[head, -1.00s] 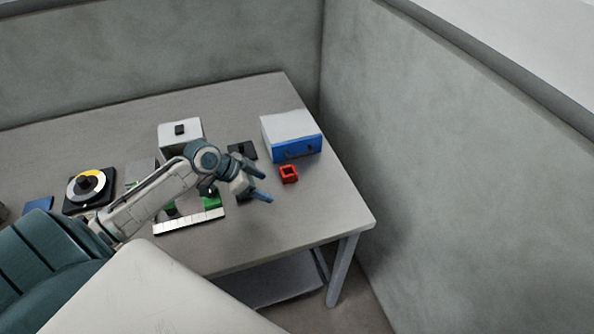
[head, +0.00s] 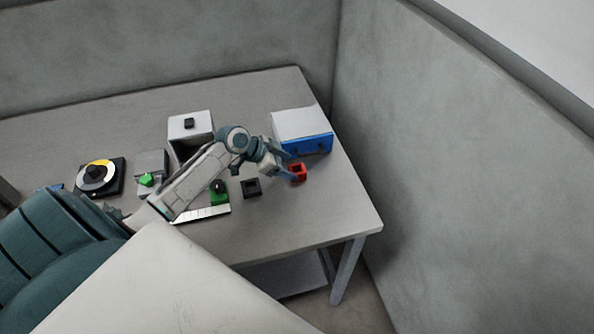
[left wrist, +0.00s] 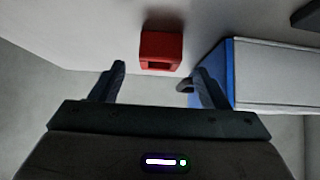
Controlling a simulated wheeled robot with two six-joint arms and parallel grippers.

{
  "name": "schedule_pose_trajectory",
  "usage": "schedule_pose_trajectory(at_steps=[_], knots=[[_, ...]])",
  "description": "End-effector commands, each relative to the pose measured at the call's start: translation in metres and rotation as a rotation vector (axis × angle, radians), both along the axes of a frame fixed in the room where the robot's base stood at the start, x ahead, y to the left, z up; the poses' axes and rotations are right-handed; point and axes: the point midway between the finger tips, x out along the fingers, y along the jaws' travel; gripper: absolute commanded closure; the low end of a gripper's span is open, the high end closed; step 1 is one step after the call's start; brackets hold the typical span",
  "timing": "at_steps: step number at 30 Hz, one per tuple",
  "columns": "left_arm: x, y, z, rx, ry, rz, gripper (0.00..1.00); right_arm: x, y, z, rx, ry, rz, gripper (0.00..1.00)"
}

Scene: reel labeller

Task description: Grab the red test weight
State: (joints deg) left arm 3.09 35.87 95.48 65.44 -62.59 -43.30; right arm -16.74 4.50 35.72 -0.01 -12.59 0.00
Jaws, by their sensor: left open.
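The red test weight (head: 298,172) is a small red block with a square hollow, on the table near its right end. In the left wrist view the red weight (left wrist: 161,48) lies ahead of the fingertips, roughly midway between them. My left gripper (head: 284,165) is open and empty, just left of the weight in the head view; its two fingers also show in the left wrist view (left wrist: 158,80). I cannot tell whether a finger touches the weight. My right gripper is in neither view.
A white box with a blue front (head: 303,136) stands right behind the weight, close to the fingers. A black hollow block (head: 251,188) lies nearer the front edge. A white open box (head: 190,126), a green part (head: 219,197) and a round dial (head: 97,175) stand further left.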

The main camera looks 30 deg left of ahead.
Motion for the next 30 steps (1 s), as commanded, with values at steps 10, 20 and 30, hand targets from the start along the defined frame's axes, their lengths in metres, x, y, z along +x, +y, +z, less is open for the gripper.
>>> schedule_pose_trajectory(at_steps=[10, 20, 30], knots=[[0.022, -0.021, -0.025, -0.003, 0.000, 0.001, 0.31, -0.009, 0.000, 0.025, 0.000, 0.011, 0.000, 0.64], [0.024, -0.022, -0.030, 0.001, 0.000, -0.001, 0.37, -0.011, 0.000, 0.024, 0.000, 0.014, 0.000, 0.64], [0.024, -0.022, -0.029, 0.000, -0.001, -0.001, 0.88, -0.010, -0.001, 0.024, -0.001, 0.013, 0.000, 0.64]])
